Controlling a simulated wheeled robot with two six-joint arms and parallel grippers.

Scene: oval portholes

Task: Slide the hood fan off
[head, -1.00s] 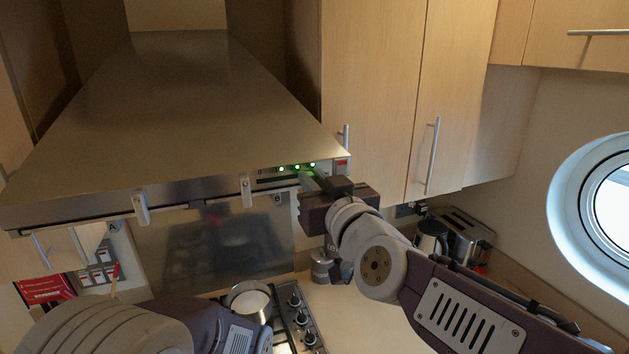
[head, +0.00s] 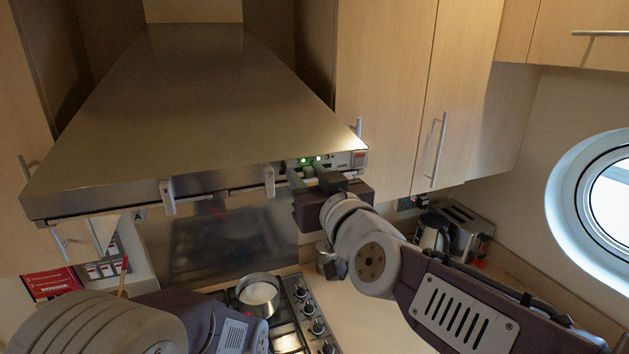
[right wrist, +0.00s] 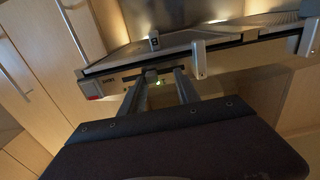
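The range hood (head: 150,110) has a control panel (head: 342,161) at the right end of its front edge, with two green lights (head: 310,160) lit. A small grey knob (head: 308,171) shows under the lights. My right gripper (head: 309,177) is open at the panel, one finger on each side of the knob. In the right wrist view its two fingers (right wrist: 160,90) are spread, with a green light and a dark grey piece between them. Whether a finger touches the knob I cannot tell. My left arm is at the lower left; its gripper is out of view.
A pot (head: 259,294) stands on the gas hob (head: 304,318) below the hood. Pale clips (head: 168,196) hang from the hood's front edge. Wall cupboards (head: 385,90) close in on the right. A kettle (head: 432,234) and toaster (head: 463,228) stand at the back right.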

